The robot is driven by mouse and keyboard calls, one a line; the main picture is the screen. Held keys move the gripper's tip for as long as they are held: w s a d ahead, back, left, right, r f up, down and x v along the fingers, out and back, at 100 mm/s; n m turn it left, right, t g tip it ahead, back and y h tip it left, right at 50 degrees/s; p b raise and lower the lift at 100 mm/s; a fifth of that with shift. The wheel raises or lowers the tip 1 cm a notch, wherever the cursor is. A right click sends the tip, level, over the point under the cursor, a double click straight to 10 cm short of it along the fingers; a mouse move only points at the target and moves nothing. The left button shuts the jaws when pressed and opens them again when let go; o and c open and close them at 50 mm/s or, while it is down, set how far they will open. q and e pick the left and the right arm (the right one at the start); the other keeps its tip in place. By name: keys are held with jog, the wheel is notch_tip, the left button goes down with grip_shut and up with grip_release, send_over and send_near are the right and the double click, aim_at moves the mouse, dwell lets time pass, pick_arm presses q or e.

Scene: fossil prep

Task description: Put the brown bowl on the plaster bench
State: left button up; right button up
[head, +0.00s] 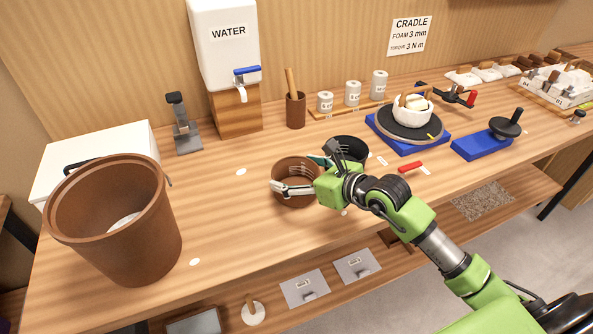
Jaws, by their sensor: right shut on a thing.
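The brown bowl (295,199) is on the wooden bench (235,225), near the middle of its front part. I cannot tell whether it touches the bench top or is slightly above it. My right gripper (297,175) reaches in from the right and is shut on the bowl, with one finger across its near left side and the other at its right rim. The gripper body covers the bowl's right side. No label shows whether this is the plaster bench. My left gripper is out of view.
A large brown bucket (150,245) stands at the left. A black bowl (352,147) sits just behind my right gripper. A white water tank (222,60), a brown cup (296,110) and a turntable (405,128) stand farther back. The bench is clear between bucket and bowl.

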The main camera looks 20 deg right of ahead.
jog(key=o, duration=1.2)
jog(key=shift+f, duration=0.15)
jog(key=o, duration=0.4)
jog(key=shift+r, duration=0.25)
jog(key=b+v, duration=0.2)
jog(key=v, duration=1)
jog(key=shift+f, duration=0.1)
